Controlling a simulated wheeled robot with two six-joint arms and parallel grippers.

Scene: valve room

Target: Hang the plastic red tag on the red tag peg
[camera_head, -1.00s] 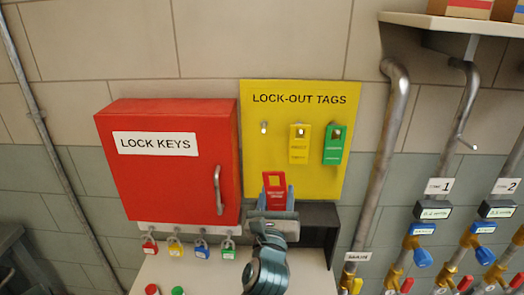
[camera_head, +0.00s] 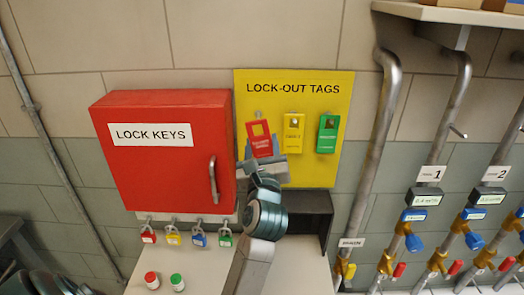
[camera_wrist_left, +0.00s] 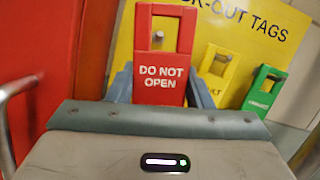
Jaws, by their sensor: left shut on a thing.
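The red tag (camera_head: 262,146), marked DO NOT OPEN in the left wrist view (camera_wrist_left: 161,75), has a square window near its top. My left gripper (camera_head: 262,160) is shut on its lower part, holding it tilted in front of the left side of the yellow LOCK-OUT TAGS board (camera_head: 292,88). The red tag peg (camera_head: 258,115) shows just above the tag's top edge in the head view. In the left wrist view a peg (camera_wrist_left: 158,37) shows through the window. I cannot tell whether tag and peg touch. My right gripper is not in view.
A yellow tag (camera_head: 293,133) and a green tag (camera_head: 326,141) hang to the right on the board. The red LOCK KEYS box (camera_head: 150,165) stands close on the left, its handle (camera_head: 213,180) sticking out. A dark open box (camera_head: 318,205) is below the board.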

